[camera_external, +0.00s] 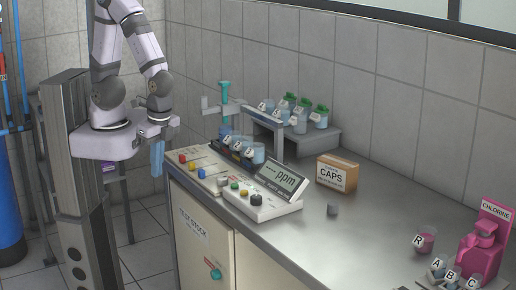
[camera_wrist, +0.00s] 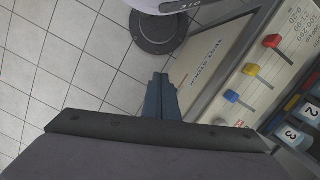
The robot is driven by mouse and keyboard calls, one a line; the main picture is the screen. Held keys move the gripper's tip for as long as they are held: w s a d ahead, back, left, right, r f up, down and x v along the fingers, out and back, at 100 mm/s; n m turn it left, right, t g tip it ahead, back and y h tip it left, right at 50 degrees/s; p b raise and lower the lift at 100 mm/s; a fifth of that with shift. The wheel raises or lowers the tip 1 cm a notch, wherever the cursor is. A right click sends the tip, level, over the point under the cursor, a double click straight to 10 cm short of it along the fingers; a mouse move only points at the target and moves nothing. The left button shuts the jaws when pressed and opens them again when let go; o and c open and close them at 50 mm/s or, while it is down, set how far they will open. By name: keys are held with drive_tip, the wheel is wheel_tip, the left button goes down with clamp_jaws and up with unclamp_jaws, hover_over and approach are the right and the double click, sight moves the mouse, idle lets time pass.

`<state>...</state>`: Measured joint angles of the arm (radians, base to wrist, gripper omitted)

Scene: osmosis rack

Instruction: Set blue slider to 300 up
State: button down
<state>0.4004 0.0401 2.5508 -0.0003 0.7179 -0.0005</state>
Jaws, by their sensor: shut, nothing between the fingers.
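The blue slider (camera_external: 201,173) is a small knob on a cream slider panel (camera_external: 187,153) at the left end of the counter. It also shows in the wrist view (camera_wrist: 232,96), nearest of three coloured knobs to my wrist. A yellow slider (camera_wrist: 250,70) and a red slider (camera_wrist: 272,41) stand beyond it in a row. My gripper (camera_external: 157,172) has blue fingers pointing down, shut and empty, left of the panel and apart from it. In the wrist view the closed fingers (camera_wrist: 160,80) hang over the floor side, left of the blue slider.
Numbered blue containers (camera_wrist: 291,134) stand just behind the panel. A meter (camera_external: 281,180) reading "ppm" with buttons stands to its right. A box of caps (camera_external: 337,173) and a shelf of green-capped bottles (camera_external: 310,137) are farther back. The front counter is mostly clear.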

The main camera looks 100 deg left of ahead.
drive_tip(key=w+n+t+y+p, duration=0.1)
drive_tip(key=n+y, duration=0.1)
drive_tip(key=n, duration=0.8)
drive_tip(key=w+a+r+n+y+p, duration=0.1)
drive_tip(key=n+y, duration=0.1)
drive_tip(key=n, duration=0.8)
drive_tip(key=w+a+r+n+t+y+p, duration=0.1)
drive_tip(key=n+y+p, duration=0.1)
drive_tip(key=n, duration=0.8)
drive_tip(key=shift+w+a+r+t+y, duration=0.15)
drive_tip(key=shift+w+r+t+y, duration=0.1)
drive_tip(key=shift+t+y, duration=0.05)
drive_tip(key=shift+a+f, duration=0.1)
